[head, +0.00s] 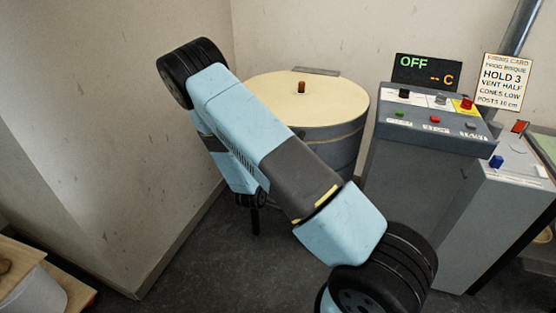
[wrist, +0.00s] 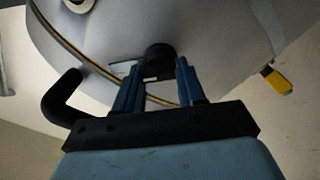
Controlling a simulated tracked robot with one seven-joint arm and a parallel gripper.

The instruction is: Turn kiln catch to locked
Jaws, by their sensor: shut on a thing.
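The kiln (head: 340,145) is a grey drum with a cream lid (head: 285,95), which lies flat and closed in the head view. In the wrist view the grey kiln wall (wrist: 215,45) fills the upper part, with a brass-coloured seam (wrist: 65,45) running across it. The kiln catch (wrist: 158,54), a black round knob beside a pale metal plate, sits at this seam. My gripper (wrist: 158,66) has its blue fingers on either side of the catch and is shut on it. The fingers partly cover it. In the head view my arm hides the gripper and catch.
A black curved handle (wrist: 60,97) is close to the left of my gripper. A yellow-tipped lever (wrist: 278,80) sticks out at the right. In the head view a control box (head: 430,120) with an OFF display (head: 427,72) stands right of the kiln; walls close in behind and left.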

